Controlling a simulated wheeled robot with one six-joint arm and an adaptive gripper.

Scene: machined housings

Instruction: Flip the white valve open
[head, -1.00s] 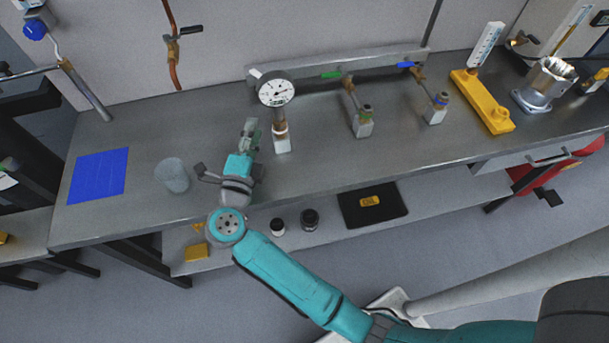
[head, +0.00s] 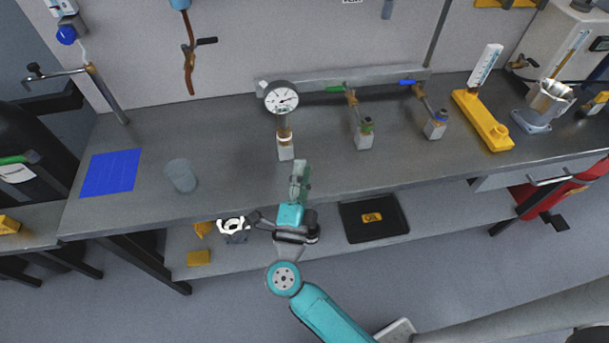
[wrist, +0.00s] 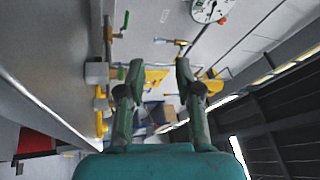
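The dial gauge (head: 281,98) stands on a brass stem with a pale block (head: 285,152) at its foot. A pale piece (head: 262,86) shows behind the gauge's upper left; I cannot tell if it is the white valve's handle, as the gauge hides that area. My gripper (head: 300,168) is in front of the gauge, slightly right of its block, near the bench's front edge. In the wrist view my gripper (wrist: 160,64) has its two fingers apart with nothing between them. The gauge face (wrist: 210,9) shows at the top there.
Valves with a green handle (head: 338,89) and a blue handle (head: 408,82) stand to the right along the bench (head: 225,150). A yellow flowmeter base (head: 482,120) is farther right. A glass beaker (head: 181,175) and blue mat (head: 110,172) are left, with clear bench between beaker and gauge.

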